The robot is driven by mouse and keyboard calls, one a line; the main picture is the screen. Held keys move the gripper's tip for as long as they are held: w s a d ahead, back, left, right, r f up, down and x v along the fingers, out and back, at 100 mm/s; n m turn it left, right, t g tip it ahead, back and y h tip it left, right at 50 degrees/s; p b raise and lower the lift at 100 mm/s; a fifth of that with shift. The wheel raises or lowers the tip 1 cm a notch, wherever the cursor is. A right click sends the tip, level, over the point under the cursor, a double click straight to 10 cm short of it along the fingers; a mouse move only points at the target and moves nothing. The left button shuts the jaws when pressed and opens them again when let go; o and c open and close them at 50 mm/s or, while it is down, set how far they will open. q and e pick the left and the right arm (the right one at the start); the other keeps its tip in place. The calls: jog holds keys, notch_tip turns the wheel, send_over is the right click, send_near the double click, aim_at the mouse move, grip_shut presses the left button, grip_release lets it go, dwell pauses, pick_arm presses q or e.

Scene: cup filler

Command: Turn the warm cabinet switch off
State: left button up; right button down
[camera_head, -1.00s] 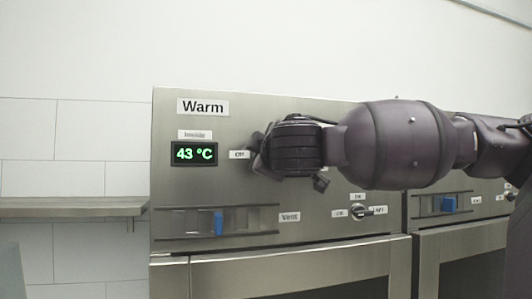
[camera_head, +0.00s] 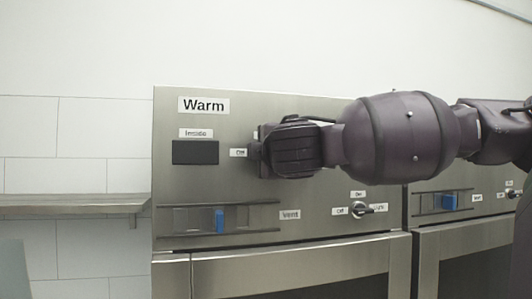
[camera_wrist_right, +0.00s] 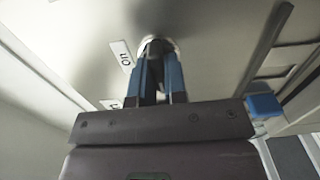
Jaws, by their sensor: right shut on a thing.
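The warm cabinet's steel front panel (camera_head: 245,110) carries the sign "Warm" (camera_head: 204,105). Its temperature display (camera_head: 195,152) is dark. An "Off" label (camera_head: 239,153) shows just left of my right gripper (camera_head: 265,152), which is up against the panel and covers the switch in the head view. In the right wrist view my right gripper (camera_wrist_right: 157,90) is shut on the switch (camera_wrist_right: 158,46), whose pale round base shows at the fingertips. An "on" label (camera_wrist_right: 122,55) lies beside it. My left gripper is not in view.
Below is a vent slider with a blue knob (camera_head: 219,220). A light switch (camera_head: 361,209) sits lower right. A second cabinet with another blue slider knob (camera_head: 449,202) stands to the right. A steel shelf (camera_head: 70,206) is at the left.

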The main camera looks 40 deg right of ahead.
jog(key=c, duration=1.2)
grip_release()
jog(key=shift+o, duration=0.2)
jog(key=shift+a, duration=0.1)
jog(key=v, duration=1)
jog(key=shift+s, duration=0.4)
jog(key=shift+a, duration=0.1)
